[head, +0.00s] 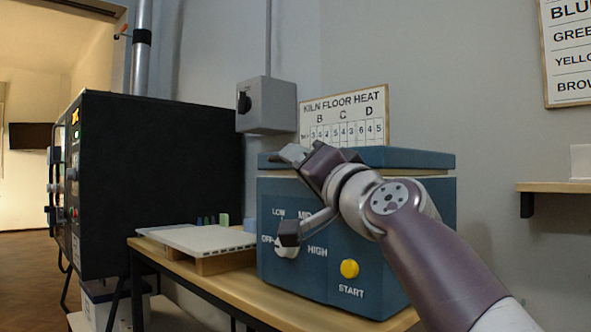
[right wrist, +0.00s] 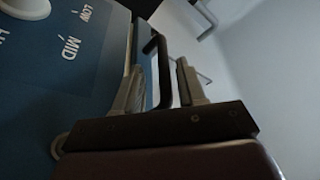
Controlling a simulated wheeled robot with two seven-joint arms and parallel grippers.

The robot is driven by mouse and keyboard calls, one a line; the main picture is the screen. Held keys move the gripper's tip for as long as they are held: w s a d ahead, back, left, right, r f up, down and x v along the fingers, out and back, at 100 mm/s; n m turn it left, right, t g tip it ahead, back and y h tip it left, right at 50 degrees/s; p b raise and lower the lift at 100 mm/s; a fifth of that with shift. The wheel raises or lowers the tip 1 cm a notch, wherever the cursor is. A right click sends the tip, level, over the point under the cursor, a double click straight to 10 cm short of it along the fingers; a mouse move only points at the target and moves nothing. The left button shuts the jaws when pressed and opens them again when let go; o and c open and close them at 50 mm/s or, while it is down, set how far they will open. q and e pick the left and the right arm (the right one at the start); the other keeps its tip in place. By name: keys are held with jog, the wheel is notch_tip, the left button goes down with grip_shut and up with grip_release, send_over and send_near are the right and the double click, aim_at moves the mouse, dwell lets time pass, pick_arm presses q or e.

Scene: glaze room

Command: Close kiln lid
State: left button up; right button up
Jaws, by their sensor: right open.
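The blue kiln (head: 335,285) stands on a wooden bench. The fingers look apart from the bar. The handle is hidden in the head view. My left gripper is out of view.
The kiln front has a white dial (head: 286,247) and a yellow start button (head: 349,268). A grey switch box (head: 266,105) hangs behind.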

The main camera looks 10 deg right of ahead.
jog(key=b+v, duration=0.3)
jog(key=v, duration=0.7)
jog(key=shift+f, duration=0.1)
